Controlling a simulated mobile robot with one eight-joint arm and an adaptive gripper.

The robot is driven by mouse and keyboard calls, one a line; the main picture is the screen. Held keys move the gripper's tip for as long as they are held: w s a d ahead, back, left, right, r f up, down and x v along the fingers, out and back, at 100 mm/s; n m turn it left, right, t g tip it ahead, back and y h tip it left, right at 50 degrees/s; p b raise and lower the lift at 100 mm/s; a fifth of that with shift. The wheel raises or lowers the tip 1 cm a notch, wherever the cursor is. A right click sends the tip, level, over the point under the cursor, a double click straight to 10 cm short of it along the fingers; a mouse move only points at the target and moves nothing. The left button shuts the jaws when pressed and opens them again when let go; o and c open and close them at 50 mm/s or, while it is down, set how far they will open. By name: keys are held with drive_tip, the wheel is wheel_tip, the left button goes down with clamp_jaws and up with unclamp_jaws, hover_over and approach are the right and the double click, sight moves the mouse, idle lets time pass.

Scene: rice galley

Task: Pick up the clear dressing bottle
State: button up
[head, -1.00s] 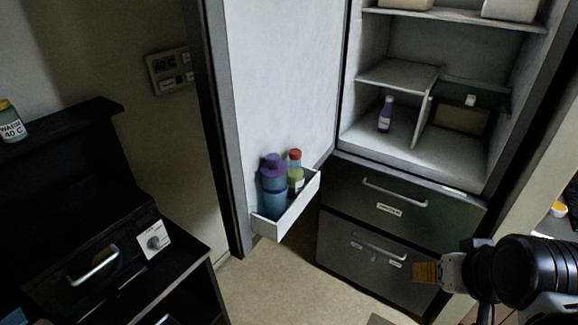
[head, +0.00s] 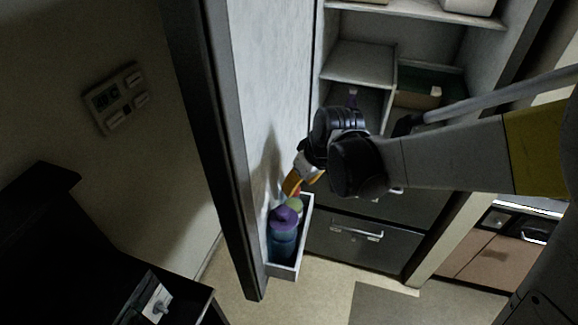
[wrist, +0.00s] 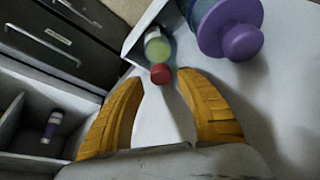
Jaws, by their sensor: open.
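A clear bottle with a red cap and a yellow-green band (wrist: 157,48), which I take for the dressing bottle, stands in the white door bin. In the wrist view its red cap shows between and just beyond my open fingertips (wrist: 160,77). Nothing is between the fingers. In the head view my gripper (head: 300,180) is above the far end of the bin, and the bottle (head: 295,204) is partly hidden behind the purple lid and my gripper. I cannot tell the exact gap between fingers and cap.
A blue bottle with a purple lid (head: 283,235) stands close beside it, also in the wrist view (wrist: 230,25). The bin wall (head: 307,225) and open fridge door (head: 262,90) bound the space. A small purple bottle (wrist: 52,127) stands on a fridge shelf.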

sight(293, 206)
drive_tip(key=x, duration=0.5)
drive_tip(key=shift+w+a+f+b, duration=0.15)
drive_tip(key=shift+f+b, duration=0.05)
drive_tip(key=shift+b, duration=0.2)
clamp_jaws()
